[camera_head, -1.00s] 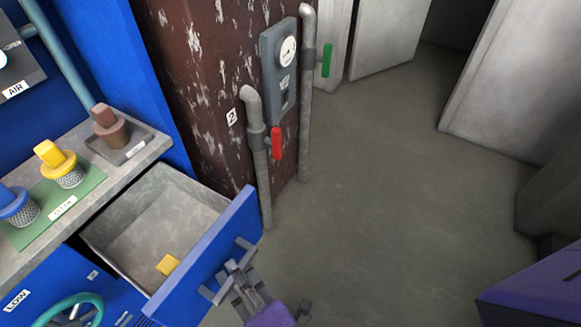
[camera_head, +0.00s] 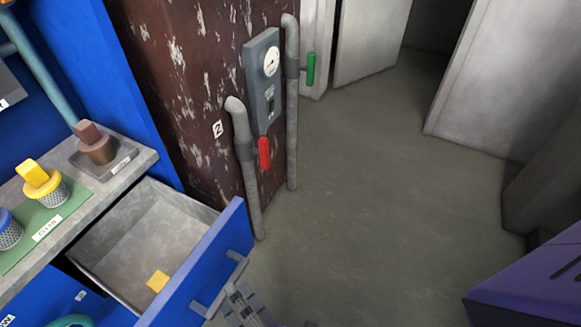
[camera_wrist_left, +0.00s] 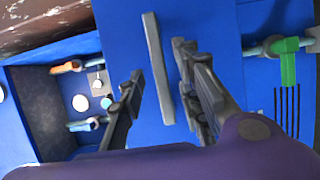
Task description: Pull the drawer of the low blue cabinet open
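The low blue cabinet (camera_head: 40,292) is at the lower left of the head view. Its drawer (camera_head: 222,242) stands well open, with a grey inside and a yellow block (camera_head: 158,281) lying in it. The grey bar handle (camera_head: 222,286) is on the drawer's blue front. My left gripper (camera_head: 240,296) is just in front of the handle, partly cut off by the bottom edge. In the left wrist view the gripper (camera_wrist_left: 157,64) is open, one finger on each side of the handle bar (camera_wrist_left: 158,70), with gaps showing. My right gripper is not in view.
The counter (camera_head: 136,163) above holds a brown piece (camera_head: 96,146) and yellow and blue pieces in mesh cups. Grey pipes with a red lever (camera_head: 264,152) and a green lever (camera_head: 310,68) stand beyond the drawer. The floor (camera_head: 380,210) to the right is clear.

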